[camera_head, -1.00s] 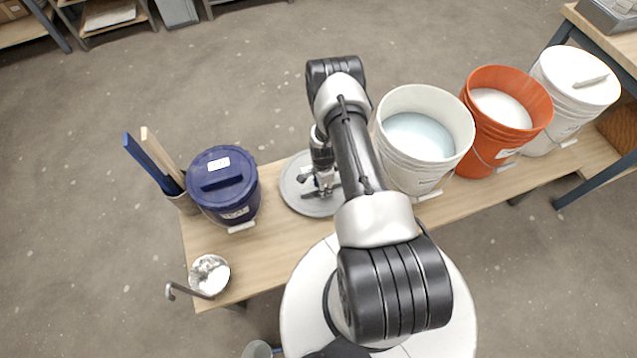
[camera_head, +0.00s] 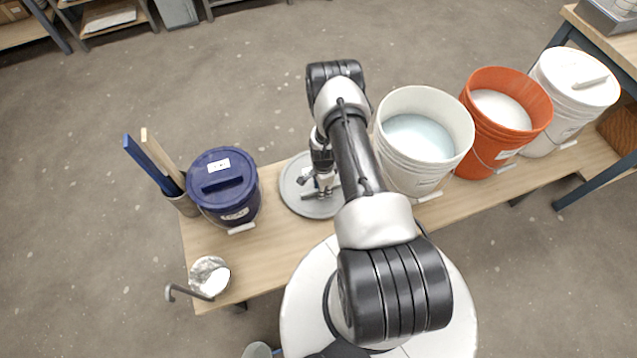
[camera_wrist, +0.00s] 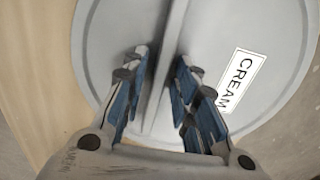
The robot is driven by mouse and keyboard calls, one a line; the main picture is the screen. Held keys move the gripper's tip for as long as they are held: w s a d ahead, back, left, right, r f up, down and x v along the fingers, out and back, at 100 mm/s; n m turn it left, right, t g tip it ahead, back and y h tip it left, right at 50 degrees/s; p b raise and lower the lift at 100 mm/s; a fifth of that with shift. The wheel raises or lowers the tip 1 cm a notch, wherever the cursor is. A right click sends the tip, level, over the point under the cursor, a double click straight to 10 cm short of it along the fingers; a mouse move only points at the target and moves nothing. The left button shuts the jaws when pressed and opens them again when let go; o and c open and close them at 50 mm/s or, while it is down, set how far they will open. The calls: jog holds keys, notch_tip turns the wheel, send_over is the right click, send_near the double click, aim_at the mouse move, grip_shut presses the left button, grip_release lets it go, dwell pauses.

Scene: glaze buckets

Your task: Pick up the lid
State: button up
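The lid (camera_head: 294,196) is a grey disc lying flat on the wooden bench, between the blue bucket and the open white bucket. In the wrist view the lid (camera_wrist: 225,30) has a raised bar handle (camera_wrist: 165,70) across its middle and a label reading "CREAM" (camera_wrist: 237,80). My gripper (camera_head: 321,190) is low over the lid. In the wrist view my gripper (camera_wrist: 160,62) is open, with one blue-padded finger on each side of the handle and a visible gap on both sides. My arm hides part of the lid's right side in the head view.
A blue lidded bucket (camera_head: 226,200) stands left of the lid. To its right are an open white bucket (camera_head: 412,170), an open orange bucket (camera_head: 480,150) and a white lidded bucket (camera_head: 560,115). A metal ladle cup (camera_head: 209,277) is at the bench's front left.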

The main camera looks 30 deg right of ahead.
grip_shut()
jog(key=shift+r, duration=0.1)
dwell(0.4)
